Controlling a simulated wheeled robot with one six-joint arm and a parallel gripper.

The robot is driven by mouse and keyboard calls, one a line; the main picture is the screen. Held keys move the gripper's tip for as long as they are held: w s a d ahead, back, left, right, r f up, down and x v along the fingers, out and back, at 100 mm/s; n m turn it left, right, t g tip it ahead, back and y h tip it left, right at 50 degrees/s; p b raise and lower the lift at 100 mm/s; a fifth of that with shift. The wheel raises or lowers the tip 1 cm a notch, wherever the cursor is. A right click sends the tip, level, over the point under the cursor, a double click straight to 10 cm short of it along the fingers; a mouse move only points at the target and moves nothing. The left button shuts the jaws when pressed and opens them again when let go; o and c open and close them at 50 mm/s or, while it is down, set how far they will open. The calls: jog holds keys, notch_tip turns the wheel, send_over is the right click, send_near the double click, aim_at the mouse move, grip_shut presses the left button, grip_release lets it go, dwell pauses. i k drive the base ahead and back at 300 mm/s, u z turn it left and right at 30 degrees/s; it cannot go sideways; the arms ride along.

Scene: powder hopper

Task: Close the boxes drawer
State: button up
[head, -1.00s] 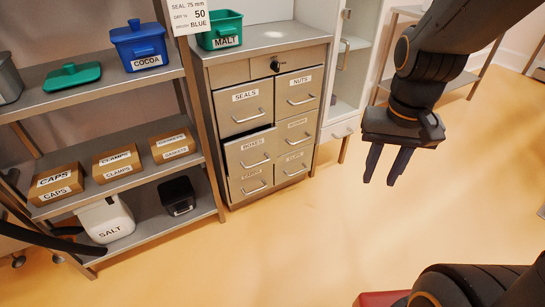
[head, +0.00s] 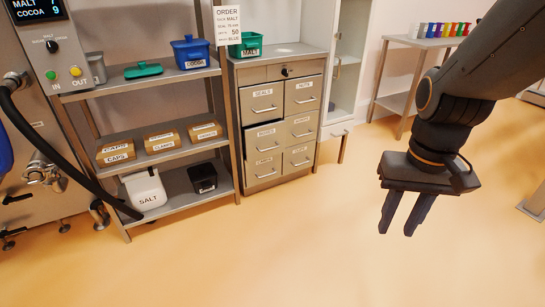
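The boxes drawer (head: 266,137) is the middle drawer in the left column of a grey cabinet (head: 278,72). It has a pale front, a bar handle and a label on top. My gripper (head: 401,229) hangs at the right, well apart from the cabinet and in front of open floor. Its two dark fingers point down with a gap between them, and nothing is held.
A shelf rack (head: 150,82) with bins and cartons stands left of the cabinet. A machine with a black hose (head: 62,150) is at far left. A glass-door cabinet (head: 346,70) adjoins on the right; a table (head: 430,41) holds coloured cups. The floor (head: 290,245) ahead is clear.

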aim_at(265, 139)
jog(key=z, duration=0.65)
jog(key=i, duration=1.7)
jog(key=u, duration=0.6)
